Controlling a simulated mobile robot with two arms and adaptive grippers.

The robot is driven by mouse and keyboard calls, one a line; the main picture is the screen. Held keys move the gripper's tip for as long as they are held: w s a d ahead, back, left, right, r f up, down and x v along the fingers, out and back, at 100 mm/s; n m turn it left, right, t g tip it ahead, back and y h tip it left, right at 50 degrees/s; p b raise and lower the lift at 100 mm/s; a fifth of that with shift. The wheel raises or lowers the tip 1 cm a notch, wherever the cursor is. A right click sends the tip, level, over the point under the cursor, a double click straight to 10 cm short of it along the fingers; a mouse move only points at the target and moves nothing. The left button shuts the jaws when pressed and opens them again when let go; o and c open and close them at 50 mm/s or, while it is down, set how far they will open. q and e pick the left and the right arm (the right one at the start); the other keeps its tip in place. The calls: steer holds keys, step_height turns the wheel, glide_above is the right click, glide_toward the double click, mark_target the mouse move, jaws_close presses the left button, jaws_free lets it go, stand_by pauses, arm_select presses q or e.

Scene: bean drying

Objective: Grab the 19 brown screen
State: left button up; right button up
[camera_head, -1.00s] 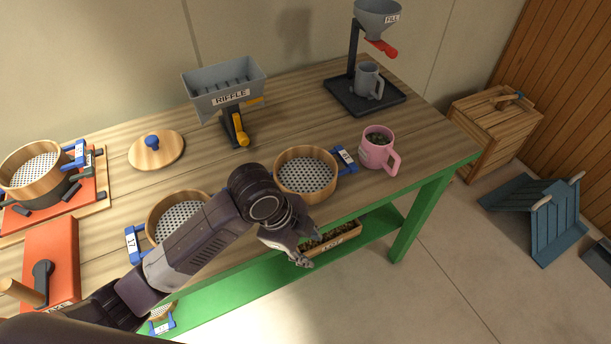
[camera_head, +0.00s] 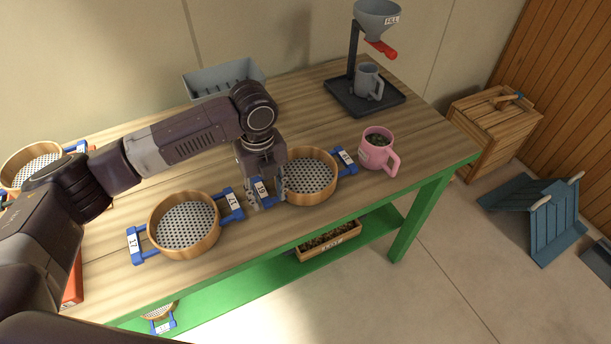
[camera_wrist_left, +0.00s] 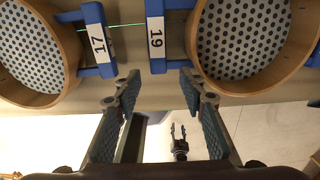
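The 19 screen (camera_head: 333,178) is a round, brown wooden-rimmed sieve with a pale perforated mesh, flat on the table. Its left blue handle, labelled 19 (camera_head: 261,187), is beside my left gripper (camera_head: 268,196). In the left wrist view, this handle (camera_wrist_left: 156,40) points between the tips of my left gripper (camera_wrist_left: 160,80), which is open and empty. The screen's rim (camera_wrist_left: 285,70) is right of the fingers. My gripper hides part of the handle in the head view. A small, distant gripper (camera_wrist_left: 179,132), seemingly my right one, shows with its prongs apart.
The 17 screen (camera_head: 185,252) lies close on the left, its right handle near the 19 handle. A pink mug (camera_head: 375,153) stands right of the 19 screen. The table's front edge is close.

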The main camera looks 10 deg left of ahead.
mark_target(268, 203)
arm_select(q)
steer(key=shift+a+f+p, duration=0.1)
steer(key=shift+f+p, duration=0.55)
steer(key=shift+f, duration=1.65)
jaws_close()
